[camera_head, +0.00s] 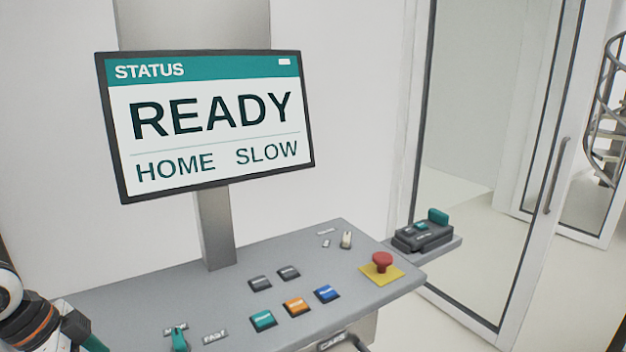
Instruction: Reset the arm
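A grey control console (190,290) stands in front of me. On its top are a teal button (263,320), an orange button (296,306), a blue button (327,293) and two dark buttons (260,283). A red mushroom button (382,262) sits on a yellow plate at the right. A teal lever (180,340) stands near the front left edge, beside a label reading FAST. The status screen (208,122) reads READY, HOME, SLOW. Part of my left arm shows at the lower left, with a dark and teal end cut off by the frame; no fingertips are distinguishable. My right gripper is out of view.
A small key-like switch (346,240) stands near the console's back right edge. A dark device with teal parts (424,232) rests on a side shelf (440,248). A framed glass door (480,150) and open pale floor lie to the right.

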